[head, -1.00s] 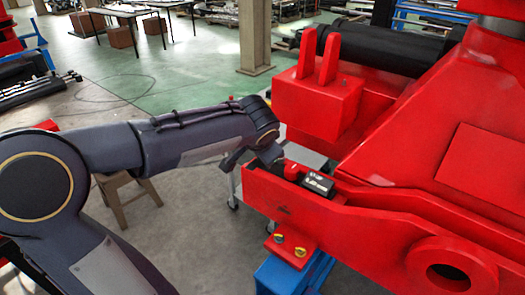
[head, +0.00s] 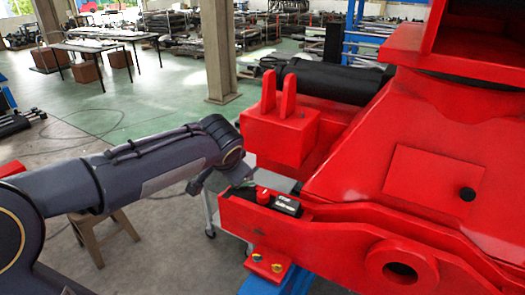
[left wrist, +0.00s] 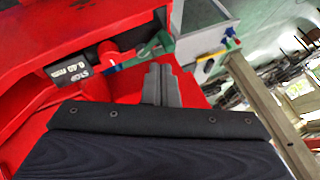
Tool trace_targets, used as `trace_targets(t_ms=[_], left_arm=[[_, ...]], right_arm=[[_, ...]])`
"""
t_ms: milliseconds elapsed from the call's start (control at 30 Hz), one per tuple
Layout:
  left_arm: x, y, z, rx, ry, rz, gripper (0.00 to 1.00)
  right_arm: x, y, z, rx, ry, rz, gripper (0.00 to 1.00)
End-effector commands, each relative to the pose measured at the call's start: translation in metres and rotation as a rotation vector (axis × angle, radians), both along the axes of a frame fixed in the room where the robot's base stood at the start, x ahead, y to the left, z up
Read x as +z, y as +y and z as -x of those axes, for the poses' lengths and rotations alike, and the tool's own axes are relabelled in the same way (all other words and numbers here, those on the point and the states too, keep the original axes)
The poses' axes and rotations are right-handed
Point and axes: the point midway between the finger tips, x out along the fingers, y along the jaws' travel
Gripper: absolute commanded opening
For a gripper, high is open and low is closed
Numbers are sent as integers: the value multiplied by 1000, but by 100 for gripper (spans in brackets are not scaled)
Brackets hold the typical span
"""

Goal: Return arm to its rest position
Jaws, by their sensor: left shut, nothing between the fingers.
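My left arm (head: 160,165) reaches in from the left in the head view, with its wrist bent down at the end. My left gripper (left wrist: 160,72) is shut and empty; its two grey fingers lie side by side in the left wrist view. In the head view the fingers are hard to make out beside the red crane part (head: 300,230). A black box with white lettering (head: 287,205) and a small red knob (head: 262,195) sit on that part. The box (left wrist: 76,72) and knob (left wrist: 106,56) also show left of the fingers in the wrist view. My right gripper is not in view.
A large red crane body (head: 400,190) fills the right. A blue stand (head: 270,281) is under its front end. A wooden stool (head: 100,235) stands below my arm. A grey cart (head: 212,212) is behind the gripper. Open green floor (head: 110,115) lies beyond.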

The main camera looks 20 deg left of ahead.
Motion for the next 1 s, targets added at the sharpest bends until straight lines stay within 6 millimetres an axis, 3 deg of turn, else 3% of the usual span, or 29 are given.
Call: trace_targets(t_ms=[133,233,367,500,600,700,833,1000], left_arm=[[0,0,1,1,0,4,0],[-5,-1,19,19,8,57,0],[-24,-16,79,75,35,247,0],[-50,-52,155,148,64,501,0],[-66,-80,194,193,75,649,0],[-79,-101,219,227,81,754,0],[-86,-115,233,247,84,819,0],[-86,-115,233,248,84,821,0]], right_arm=[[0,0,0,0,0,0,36],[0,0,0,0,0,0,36],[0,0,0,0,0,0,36],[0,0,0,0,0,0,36],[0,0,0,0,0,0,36],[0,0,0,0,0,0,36],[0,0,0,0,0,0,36],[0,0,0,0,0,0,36]])
